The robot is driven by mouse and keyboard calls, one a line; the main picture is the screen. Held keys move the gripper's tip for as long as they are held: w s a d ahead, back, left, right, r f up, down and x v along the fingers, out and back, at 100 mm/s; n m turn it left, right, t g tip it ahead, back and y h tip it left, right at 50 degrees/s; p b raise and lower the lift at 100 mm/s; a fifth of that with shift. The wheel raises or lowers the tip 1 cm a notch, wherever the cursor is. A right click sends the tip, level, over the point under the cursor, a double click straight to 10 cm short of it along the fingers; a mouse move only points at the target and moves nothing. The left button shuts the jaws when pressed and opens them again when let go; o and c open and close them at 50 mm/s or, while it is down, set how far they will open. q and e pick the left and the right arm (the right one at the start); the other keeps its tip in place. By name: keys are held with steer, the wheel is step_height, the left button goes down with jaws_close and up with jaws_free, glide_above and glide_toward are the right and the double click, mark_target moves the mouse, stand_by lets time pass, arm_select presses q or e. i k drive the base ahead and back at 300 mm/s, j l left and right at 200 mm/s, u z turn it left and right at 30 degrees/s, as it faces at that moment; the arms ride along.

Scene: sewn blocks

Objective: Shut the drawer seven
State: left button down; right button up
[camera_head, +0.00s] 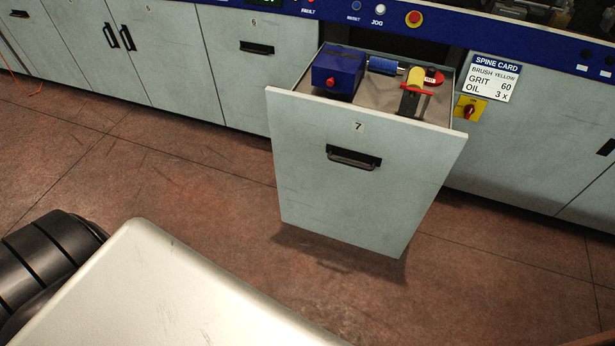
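Drawer seven (375,195) is a pale grey-green drawer marked 7, pulled out from the machine's front in the middle of the view. Its dark handle (353,157) sits in the upper part of the front panel. Inside lie a blue box (338,70) with a red knob, a blue cylinder (383,65) and a red and black piece (414,92). Neither of my grippers shows in the view. Nothing of mine is seen touching the drawer.
Closed cabinet fronts stand left, including drawer six (255,75), and a closed panel (540,135) is right. A spine card (490,77) and a yellow-backed red switch (469,108) sit beside the drawer. The brown floor (190,190) before it is clear.

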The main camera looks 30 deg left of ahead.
mark_target(363, 168)
steer(key=u, duration=0.5)
steer(key=i+l+u, duration=0.2)
steer(key=i+l, duration=0.25)
